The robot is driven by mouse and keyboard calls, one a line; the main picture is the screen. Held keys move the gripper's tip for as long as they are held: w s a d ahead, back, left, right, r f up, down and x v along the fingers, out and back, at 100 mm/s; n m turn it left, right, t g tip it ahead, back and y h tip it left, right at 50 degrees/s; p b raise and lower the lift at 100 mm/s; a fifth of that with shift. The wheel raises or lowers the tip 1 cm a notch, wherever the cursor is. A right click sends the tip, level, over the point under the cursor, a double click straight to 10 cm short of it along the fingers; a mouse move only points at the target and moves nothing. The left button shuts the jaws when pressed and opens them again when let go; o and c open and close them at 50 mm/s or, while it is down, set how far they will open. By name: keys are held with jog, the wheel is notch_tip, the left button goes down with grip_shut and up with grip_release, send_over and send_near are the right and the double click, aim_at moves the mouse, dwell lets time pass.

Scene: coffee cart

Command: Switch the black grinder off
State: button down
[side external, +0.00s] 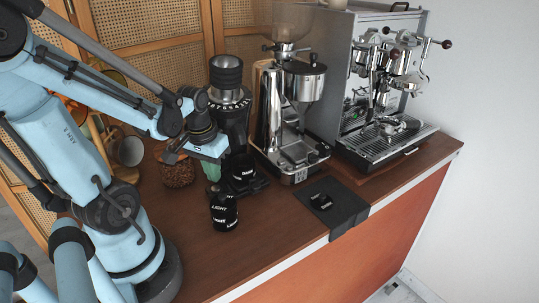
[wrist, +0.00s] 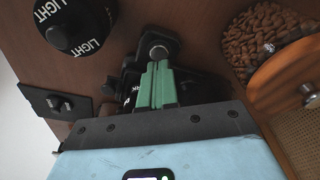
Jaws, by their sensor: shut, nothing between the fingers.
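My gripper (side external: 212,171) is beside the grinder's left side, low down. In the wrist view my green fingers (wrist: 157,84) are shut together with nothing between them. They point at the dark body of the grinder (wrist: 183,50), where a round metal part (wrist: 158,52) shows just past the tips. I cannot tell whether they touch it, or which way any switch is set.
A black jar marked LIGHT (side external: 224,213) stands in front of the grinder. Coffee beans (side external: 178,174) sit to the left. A chrome grinder (side external: 268,105) and espresso machine (side external: 372,88) stand to the right. A black mat (side external: 344,205) lies at the front edge.

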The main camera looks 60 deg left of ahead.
aim_at(216, 188)
jog(key=shift+r, duration=1.5)
jog(key=w+d+r+m+t, duration=0.2)
jog(key=w+d+m, duration=0.1)
jog(key=d, duration=0.4)
jog(key=w+d+r+m+t, duration=0.3)
jog(key=d, duration=0.3)
jog(key=shift+w+d+r+t+h, duration=0.25)
jog(key=shift+w+d+t+h, duration=0.05)
jog(key=shift+w+d+h, duration=0.1)
jog(key=shift+a, duration=0.1)
